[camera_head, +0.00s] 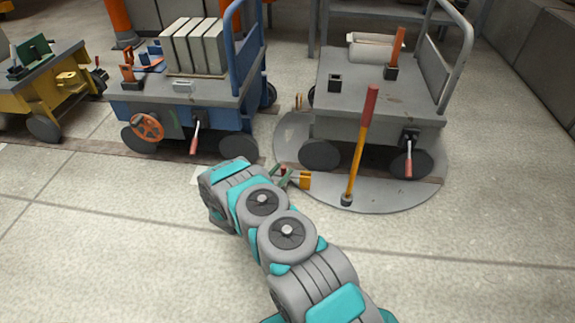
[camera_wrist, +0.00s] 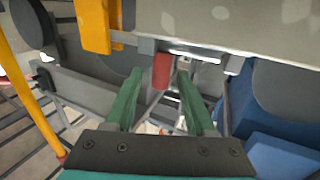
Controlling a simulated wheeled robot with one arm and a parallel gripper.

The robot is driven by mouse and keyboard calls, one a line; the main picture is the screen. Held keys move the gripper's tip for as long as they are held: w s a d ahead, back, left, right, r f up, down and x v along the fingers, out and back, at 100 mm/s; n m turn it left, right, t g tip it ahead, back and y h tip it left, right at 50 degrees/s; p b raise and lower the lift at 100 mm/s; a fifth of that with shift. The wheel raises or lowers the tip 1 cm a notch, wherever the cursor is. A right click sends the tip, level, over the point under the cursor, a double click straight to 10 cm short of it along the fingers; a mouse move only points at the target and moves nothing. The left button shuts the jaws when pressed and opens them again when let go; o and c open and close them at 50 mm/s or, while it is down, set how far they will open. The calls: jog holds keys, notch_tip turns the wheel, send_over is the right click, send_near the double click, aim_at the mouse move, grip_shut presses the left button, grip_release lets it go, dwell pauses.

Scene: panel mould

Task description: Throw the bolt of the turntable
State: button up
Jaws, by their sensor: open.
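The turntable (camera_head: 400,198) is a round grey plate in the floor at the right of the head view, with a grey cart standing on it. At its left edge are a small red grip (camera_head: 283,170), apparently the bolt's handle, and a yellow block (camera_head: 305,180). My gripper (camera_head: 287,177) is open at this edge. In the wrist view the red grip (camera_wrist: 163,72) shows between the tips of my green fingers (camera_wrist: 159,80), with a gap visible on each side. Whether they touch it is unclear. The yellow block (camera_wrist: 92,25) is at upper left there.
A yellow lever with a red handle (camera_head: 362,135) stands on the turntable, right of my gripper. The grey cart (camera_head: 370,115) is behind it. A blue cart (camera_head: 180,105) with grey slabs and a yellow cart (camera_head: 55,85) stand left. The front floor is clear.

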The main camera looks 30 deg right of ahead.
jog(key=shift+b+x, duration=0.3)
jog(key=shift+x, duration=2.05)
grip_shut()
